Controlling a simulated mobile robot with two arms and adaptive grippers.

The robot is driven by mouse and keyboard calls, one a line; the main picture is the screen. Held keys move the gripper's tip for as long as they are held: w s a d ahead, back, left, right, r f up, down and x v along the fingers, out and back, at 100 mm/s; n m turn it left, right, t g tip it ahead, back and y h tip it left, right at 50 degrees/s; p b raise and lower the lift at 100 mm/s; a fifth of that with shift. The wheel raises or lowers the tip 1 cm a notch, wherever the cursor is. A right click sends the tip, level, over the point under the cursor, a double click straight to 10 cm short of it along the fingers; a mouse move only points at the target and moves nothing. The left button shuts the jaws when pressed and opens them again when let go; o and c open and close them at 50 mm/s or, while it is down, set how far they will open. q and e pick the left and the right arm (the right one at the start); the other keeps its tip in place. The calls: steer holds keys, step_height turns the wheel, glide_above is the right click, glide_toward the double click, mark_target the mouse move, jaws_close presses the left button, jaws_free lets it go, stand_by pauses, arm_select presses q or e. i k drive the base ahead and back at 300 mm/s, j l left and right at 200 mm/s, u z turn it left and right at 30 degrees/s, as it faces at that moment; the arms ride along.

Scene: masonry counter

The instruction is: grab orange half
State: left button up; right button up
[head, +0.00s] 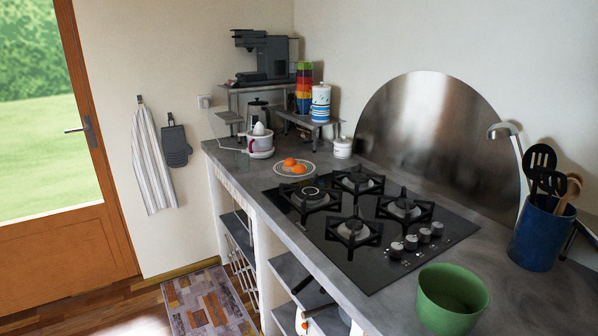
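Two small orange pieces sit close together on a white patterned plate (280,169) on the grey counter, just beyond the hob's far left corner. One orange half (289,162) is at the upper left and the other orange half (299,169) is at the lower right. They are too small to tell which way their cut faces point. Neither of my grippers shows in the head view.
A white juicer (261,143) stands behind the plate. The black gas hob (375,275) fills the middle of the counter. A green bowl (452,300) is at the near edge, and a blue utensil pot (540,235) is at the right.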

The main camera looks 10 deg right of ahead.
mark_target(289, 163)
steer(key=i+z, duration=0.4)
steer(key=i+j, duration=0.2)
steer(key=i+j+z, duration=0.15)
steer(key=j, duration=0.25)
steer(key=i, duration=0.1)
